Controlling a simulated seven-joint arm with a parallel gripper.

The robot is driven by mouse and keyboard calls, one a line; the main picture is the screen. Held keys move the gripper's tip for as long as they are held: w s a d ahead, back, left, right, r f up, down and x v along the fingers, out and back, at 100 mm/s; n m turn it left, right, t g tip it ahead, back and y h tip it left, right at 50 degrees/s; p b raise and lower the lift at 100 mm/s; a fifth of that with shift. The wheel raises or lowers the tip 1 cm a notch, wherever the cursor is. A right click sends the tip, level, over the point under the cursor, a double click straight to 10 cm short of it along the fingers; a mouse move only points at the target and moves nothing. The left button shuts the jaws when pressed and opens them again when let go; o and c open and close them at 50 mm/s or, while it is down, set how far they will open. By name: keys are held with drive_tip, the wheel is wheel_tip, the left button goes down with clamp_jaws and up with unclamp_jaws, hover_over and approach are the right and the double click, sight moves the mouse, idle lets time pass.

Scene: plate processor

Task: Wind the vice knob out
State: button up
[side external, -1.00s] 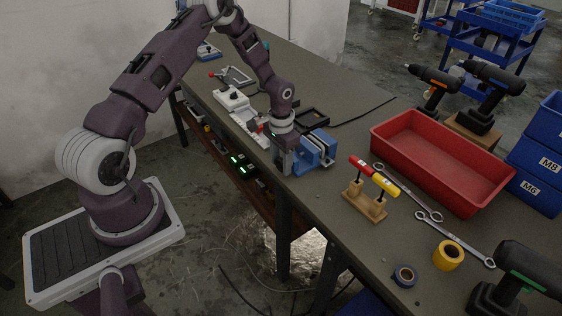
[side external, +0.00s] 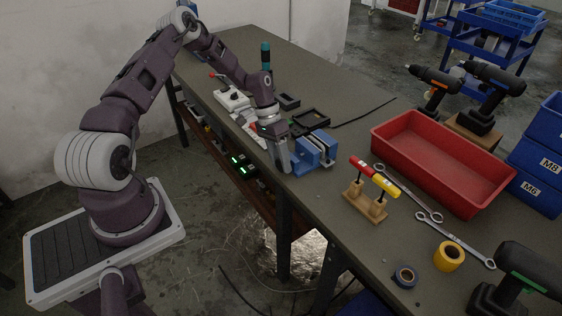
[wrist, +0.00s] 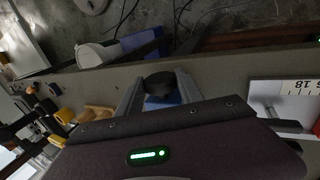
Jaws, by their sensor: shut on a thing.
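The blue vice (side external: 318,150) stands at the near edge of the bench, with its jaws facing up. My gripper (side external: 281,160) is at its left side, at the bench edge, fingers pointing down. In the wrist view a round dark knob (wrist: 160,86) sits between my two grey fingers, which are shut on it. A little of the blue vice shows just behind the knob. In the side view the gripper hides the knob, so its distance from the vice body cannot be told there.
A red bin (side external: 440,160) and a wooden stand with red and yellow handles (side external: 366,200) are right of the vice. A black frame (side external: 311,119) lies behind it. A white fixture (side external: 232,98) is farther left. Open floor lies off the near bench edge.

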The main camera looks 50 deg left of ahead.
drive_tip(key=shift+a+h, duration=0.1)
drive_tip(key=shift+h, duration=0.5)
drive_tip(key=shift+f+h, duration=0.1)
drive_tip(key=shift+h, duration=0.2)
drive_tip(key=o, duration=1.3)
